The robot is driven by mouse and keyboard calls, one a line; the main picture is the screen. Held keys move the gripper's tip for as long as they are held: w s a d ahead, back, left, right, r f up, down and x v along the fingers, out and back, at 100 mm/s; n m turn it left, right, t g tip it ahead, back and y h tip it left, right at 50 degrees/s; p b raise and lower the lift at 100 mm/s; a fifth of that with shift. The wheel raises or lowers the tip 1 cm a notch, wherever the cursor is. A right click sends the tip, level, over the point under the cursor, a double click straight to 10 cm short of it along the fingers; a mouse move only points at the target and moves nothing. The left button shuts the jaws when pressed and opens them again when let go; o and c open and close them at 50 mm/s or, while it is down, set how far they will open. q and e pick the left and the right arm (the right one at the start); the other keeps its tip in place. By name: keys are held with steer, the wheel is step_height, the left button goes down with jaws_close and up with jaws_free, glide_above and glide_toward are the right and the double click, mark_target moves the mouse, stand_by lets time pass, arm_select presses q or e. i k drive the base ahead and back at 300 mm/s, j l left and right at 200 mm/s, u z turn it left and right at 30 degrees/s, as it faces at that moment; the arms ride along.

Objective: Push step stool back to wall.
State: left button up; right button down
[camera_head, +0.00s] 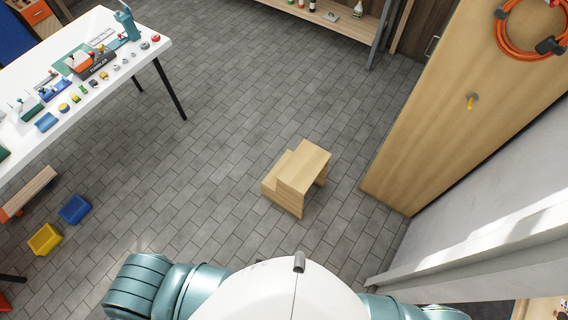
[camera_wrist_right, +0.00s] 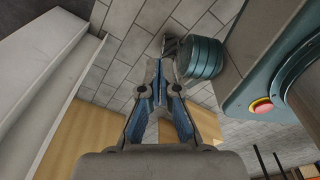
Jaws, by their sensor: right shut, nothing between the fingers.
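The wooden step stool (camera_head: 305,168), light in colour with two steps, stands upright on the grey tiled floor in front of me in the head view. Its lower step faces left and the higher one is on the right. A gap of bare floor lies between it and the tan wooden wall panel (camera_head: 450,110) on the right. My right gripper (camera_wrist_right: 158,66) shows in the right wrist view with its fingers together and empty, away from the stool. The stool cannot be made out in that view. My left gripper is in neither view.
A white workbench (camera_head: 25,128) with several small items stands at the left. Yellow (camera_head: 45,239) and blue (camera_head: 75,209) bins lie on the floor below it. A low shelf (camera_head: 345,25) is at the back. A pale wall (camera_head: 470,220) closes the right. Floor around the stool is clear.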

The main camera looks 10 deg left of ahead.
mark_target(286, 183)
steer(key=i+j+z, duration=0.25)
steer(key=j+z, duration=0.25)
steer(key=j, duration=0.2)
steer(key=i+j+z, duration=0.25)
steer(key=j, duration=0.15)
steer(key=k+l, duration=0.05)
steer(key=k, duration=0.05)
